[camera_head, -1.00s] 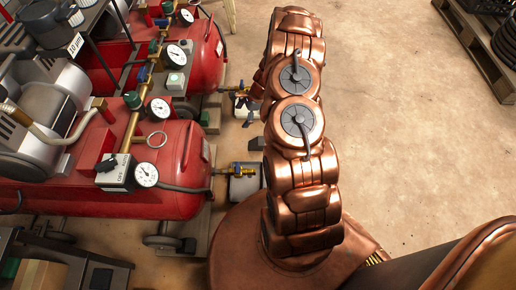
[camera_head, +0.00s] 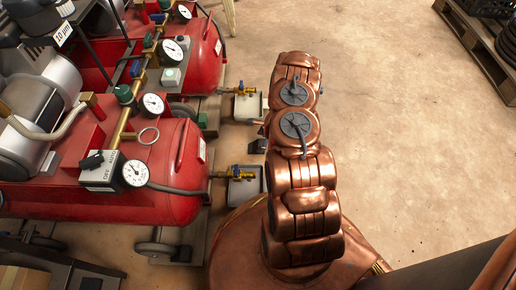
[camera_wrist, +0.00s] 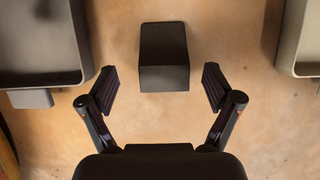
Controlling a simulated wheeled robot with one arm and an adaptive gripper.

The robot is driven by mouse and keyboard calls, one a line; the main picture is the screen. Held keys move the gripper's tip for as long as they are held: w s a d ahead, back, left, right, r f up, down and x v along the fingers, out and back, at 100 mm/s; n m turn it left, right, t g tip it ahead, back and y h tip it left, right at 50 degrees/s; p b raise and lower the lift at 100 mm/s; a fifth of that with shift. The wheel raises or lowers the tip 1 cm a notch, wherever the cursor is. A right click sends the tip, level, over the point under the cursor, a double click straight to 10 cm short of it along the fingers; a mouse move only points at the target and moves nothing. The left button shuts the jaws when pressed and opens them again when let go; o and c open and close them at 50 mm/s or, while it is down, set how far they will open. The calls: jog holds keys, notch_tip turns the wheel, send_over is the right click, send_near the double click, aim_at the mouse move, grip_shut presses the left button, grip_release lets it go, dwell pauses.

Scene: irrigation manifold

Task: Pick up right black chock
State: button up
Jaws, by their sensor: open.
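A black chock (camera_wrist: 164,58), a small dark block with a sloped top face, lies on the floor in the upper middle of the wrist view. In the head view a small dark block (camera_head: 257,146), which looks like the same chock, shows just left of my arm. My gripper (camera_wrist: 159,89) is open, with one finger on each side of the chock's near end. There is a gap on both sides, and I see no contact. No second chock can be made out clearly.
Shallow trays stand left (camera_wrist: 40,79) and right (camera_wrist: 305,69) of the chock in the wrist view. In the head view, red compressors (camera_head: 130,195) with gauges and brass valves fill the left. A pallet (camera_head: 480,50) stands at the top right. The floor (camera_head: 420,150) on the right is clear.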

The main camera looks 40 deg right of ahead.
aim_at(259, 143)
jog(key=x, duration=0.1)
jog(key=b+x, duration=0.1)
jog(key=x, duration=0.1)
jog(key=b+x, duration=0.1)
jog(key=shift+w+d+f, duration=0.1)
jog(key=shift+d+f, duration=0.1)
jog(key=shift+f, duration=0.25)
jog(key=shift+c, duration=0.4)
jog(key=c, duration=1.3)
